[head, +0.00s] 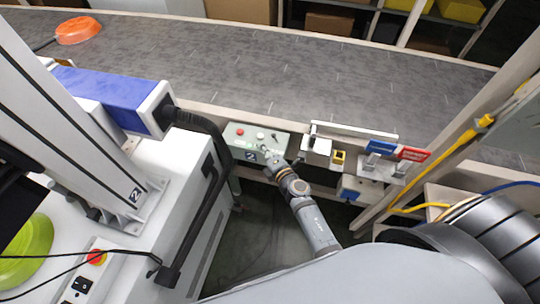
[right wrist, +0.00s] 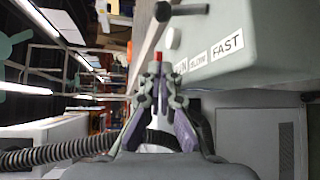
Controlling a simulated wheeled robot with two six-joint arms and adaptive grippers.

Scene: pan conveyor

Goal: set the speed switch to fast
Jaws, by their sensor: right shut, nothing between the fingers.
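The grey-green control box (head: 238,151) is fixed by the conveyor's near edge in the head view. It carries a red button, a pale knob and a small dark lever (head: 275,137). In the right wrist view the box (right wrist: 265,60) fills the upper right, with SLOW and FAST labels (right wrist: 227,46) on its edge. A black lever (right wrist: 190,9) and a pale knob (right wrist: 173,38) stand on its top. Which setting the speed switch has, I cannot tell. My right gripper (head: 267,152) is shut and empty at the box's front edge; its fingertips (right wrist: 159,72) look close to the labels. Contact is unclear.
A conveyor (head: 300,65) runs behind the box, with an orange pan (head: 78,30) at the far left. A blue-and-white machine arm (head: 110,92) stands left of the box. Blue and red tags (head: 412,154) sit on a bracket to the right.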

